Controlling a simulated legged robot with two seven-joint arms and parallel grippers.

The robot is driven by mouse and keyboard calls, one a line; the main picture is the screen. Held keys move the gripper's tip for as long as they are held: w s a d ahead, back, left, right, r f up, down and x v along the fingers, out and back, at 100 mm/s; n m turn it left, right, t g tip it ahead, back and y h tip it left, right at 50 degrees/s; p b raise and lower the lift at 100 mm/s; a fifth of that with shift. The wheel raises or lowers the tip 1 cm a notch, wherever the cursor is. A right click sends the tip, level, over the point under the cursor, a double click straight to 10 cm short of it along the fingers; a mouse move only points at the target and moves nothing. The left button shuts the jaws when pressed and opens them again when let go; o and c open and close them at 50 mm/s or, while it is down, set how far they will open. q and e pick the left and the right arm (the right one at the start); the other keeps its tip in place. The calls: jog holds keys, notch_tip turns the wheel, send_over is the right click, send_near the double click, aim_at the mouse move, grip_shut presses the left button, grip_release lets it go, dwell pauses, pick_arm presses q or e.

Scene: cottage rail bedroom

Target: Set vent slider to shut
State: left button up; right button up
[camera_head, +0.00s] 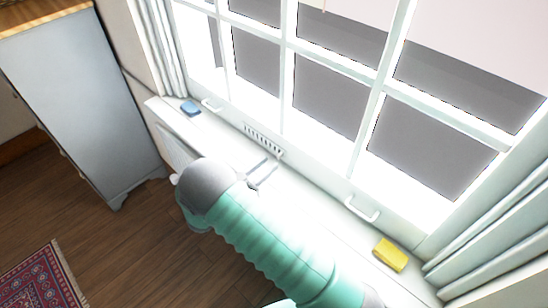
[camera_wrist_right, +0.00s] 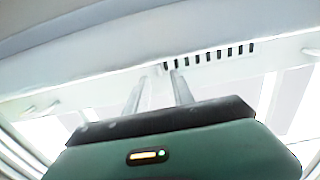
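The vent (camera_head: 263,139) is a row of dark slots in the white window frame, just above the sill. It also shows in the right wrist view (camera_wrist_right: 212,55), its left end close to my fingertips. My right gripper (camera_head: 265,168) is over the sill, just below and in front of the vent. In the right wrist view my right gripper (camera_wrist_right: 159,74) has its two thin fingers apart, with no held object visible between them. I cannot make out the slider's knob; the fingers may cover it. My left gripper is not in view.
White window handles stand left (camera_head: 212,105) and right (camera_head: 362,209) of the vent. A blue block (camera_head: 190,108) and a yellow block (camera_head: 390,255) lie on the sill (camera_head: 322,226). A grey cabinet (camera_head: 80,95) stands at the left, curtains at both sides.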

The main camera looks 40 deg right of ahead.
aim_at(278, 157)
jog(key=d, duration=0.3)
jog(key=shift+r, duration=0.1)
jog(key=shift+w+d, duration=0.15)
jog(key=shift+d, duration=0.25)
grip_shut()
dwell(1.0)
